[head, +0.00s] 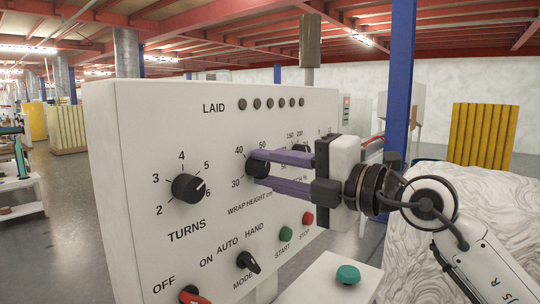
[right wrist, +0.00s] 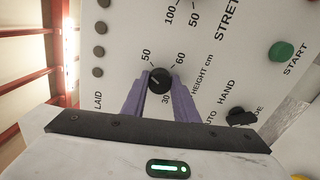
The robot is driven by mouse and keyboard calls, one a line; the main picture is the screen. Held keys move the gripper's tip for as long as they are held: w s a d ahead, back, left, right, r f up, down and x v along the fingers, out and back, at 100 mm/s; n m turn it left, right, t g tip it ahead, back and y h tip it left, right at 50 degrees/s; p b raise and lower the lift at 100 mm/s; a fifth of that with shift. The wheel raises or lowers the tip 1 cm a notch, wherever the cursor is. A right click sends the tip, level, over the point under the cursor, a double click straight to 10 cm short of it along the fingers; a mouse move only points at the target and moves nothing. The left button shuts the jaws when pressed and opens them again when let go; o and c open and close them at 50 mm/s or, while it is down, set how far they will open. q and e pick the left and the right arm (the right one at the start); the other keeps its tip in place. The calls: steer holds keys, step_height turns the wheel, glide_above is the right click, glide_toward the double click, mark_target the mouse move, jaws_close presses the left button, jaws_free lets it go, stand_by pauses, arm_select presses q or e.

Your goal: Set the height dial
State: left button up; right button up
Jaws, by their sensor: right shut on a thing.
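The wrap height dial (head: 256,163) is a round black knob on the white control panel, with 30, 40 and 50 readable around it in the head view. My right gripper (head: 258,169) reaches in from the right, its two purple fingers shut on this dial, one above and one below. In the right wrist view the dial (right wrist: 160,80) sits between the fingertips, with 50, 60 and 30 readable around it. I cannot make out its pointer setting clearly. My left gripper is not in view.
The panel (head: 120,130) also has a turns dial (head: 188,188) pointing between 5 and 6, a mode knob (head: 247,262), a green start button (head: 286,233) and a red stop button (head: 308,218). The stretch dial is partly hidden behind my gripper. A wrapped white load (head: 470,205) stands at right.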

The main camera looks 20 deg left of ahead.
steer(key=shift+r+m+p, duration=0.15)
steer(key=shift+m+p, duration=0.35)
steer(key=shift+m, duration=0.1)
steer(key=shift+m+p, duration=0.5)
steer(key=shift+m, duration=0.1)
steer(key=shift+f, duration=0.2)
steer(key=o, duration=1.1)
steer(key=shift+c, duration=0.2)
steer(key=b+v, duration=0.2)
steer(key=v, duration=0.8)
steer(key=shift+d, duration=0.2)
